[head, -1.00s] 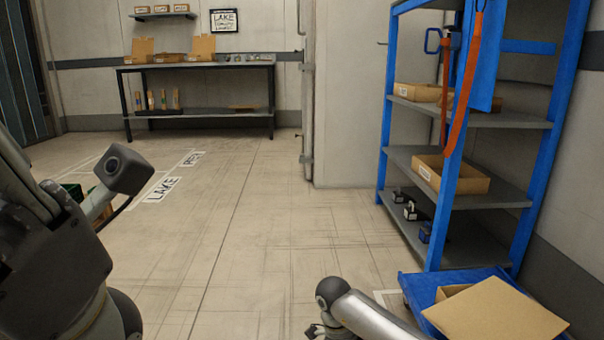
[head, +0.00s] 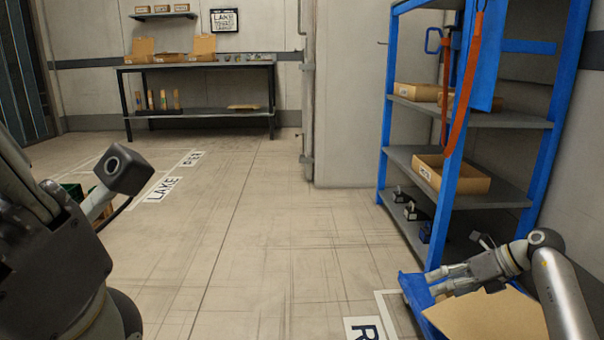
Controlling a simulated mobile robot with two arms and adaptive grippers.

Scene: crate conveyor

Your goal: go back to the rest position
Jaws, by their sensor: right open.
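My right gripper (head: 440,279) is in the lower right of the head view, its fingers pointing left and standing apart, with nothing between them. It is over the blue cart (head: 416,293) and the back edge of the cardboard box (head: 488,318). Whether it touches the box cannot be told. My right arm comes in from the lower right corner. Parts of my left arm fill the lower left. The left gripper's fingers do not show.
A blue shelf rack (head: 447,200) with open boxes and a hanging orange strap (head: 458,110) stands at the right, just behind the cart. A workbench (head: 195,67) stands at the back wall. The floor in the middle is clear, with painted labels.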

